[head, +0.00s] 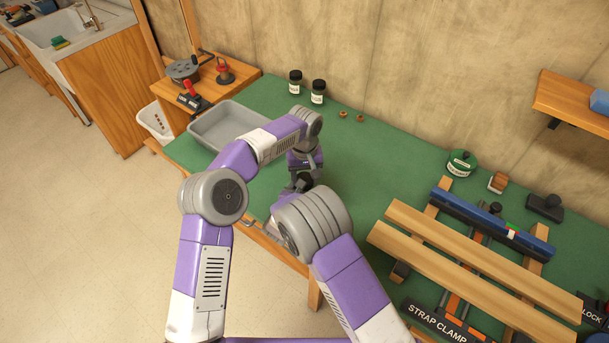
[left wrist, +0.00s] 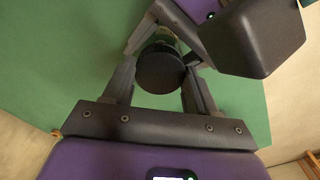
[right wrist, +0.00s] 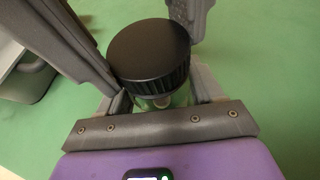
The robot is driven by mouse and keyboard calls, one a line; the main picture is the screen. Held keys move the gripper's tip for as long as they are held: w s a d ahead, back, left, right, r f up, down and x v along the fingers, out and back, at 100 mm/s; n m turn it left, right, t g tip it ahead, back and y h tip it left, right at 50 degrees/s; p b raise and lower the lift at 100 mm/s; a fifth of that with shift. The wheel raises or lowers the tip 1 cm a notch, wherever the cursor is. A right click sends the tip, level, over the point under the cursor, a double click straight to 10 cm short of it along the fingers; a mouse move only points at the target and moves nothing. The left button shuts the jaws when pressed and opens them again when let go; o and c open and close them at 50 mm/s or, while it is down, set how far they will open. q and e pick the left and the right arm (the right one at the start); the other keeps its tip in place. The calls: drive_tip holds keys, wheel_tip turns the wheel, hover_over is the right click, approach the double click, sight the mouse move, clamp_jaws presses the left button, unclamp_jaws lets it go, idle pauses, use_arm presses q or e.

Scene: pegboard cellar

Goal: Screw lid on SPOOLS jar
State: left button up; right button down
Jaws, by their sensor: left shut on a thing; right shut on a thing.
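The jar (right wrist: 165,101) is greenish glass and its black ribbed lid (right wrist: 148,52) sits on top, both between my two grippers. The lid also shows in the left wrist view (left wrist: 160,70). My right gripper (right wrist: 158,90) is shut on the jar just below the lid. My left gripper (left wrist: 162,72) appears shut on the lid, its fingers at the lid's sides; the exact contact is partly hidden. In the head view my arms cover most of the jar. Its label cannot be read.
A grey tray (head: 205,134) lies left on the green table (head: 385,165). Two black-lidded jars (head: 295,85) (head: 318,94) and two small brown pieces (head: 343,115) stand at the back. A strap clamp rig (head: 470,262) fills the right side. The table's middle is clear.

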use_arm(q)
drive_tip(key=m, duration=0.7)
drive_tip(key=shift+m, duration=0.3)
drive_tip(key=m, duration=0.6)
drive_tip(key=o, duration=1.2)
drive_tip(key=shift+c, duration=0.2)
drive_tip(key=shift+r, duration=2.25)
drive_tip(key=shift+c, duration=0.4)
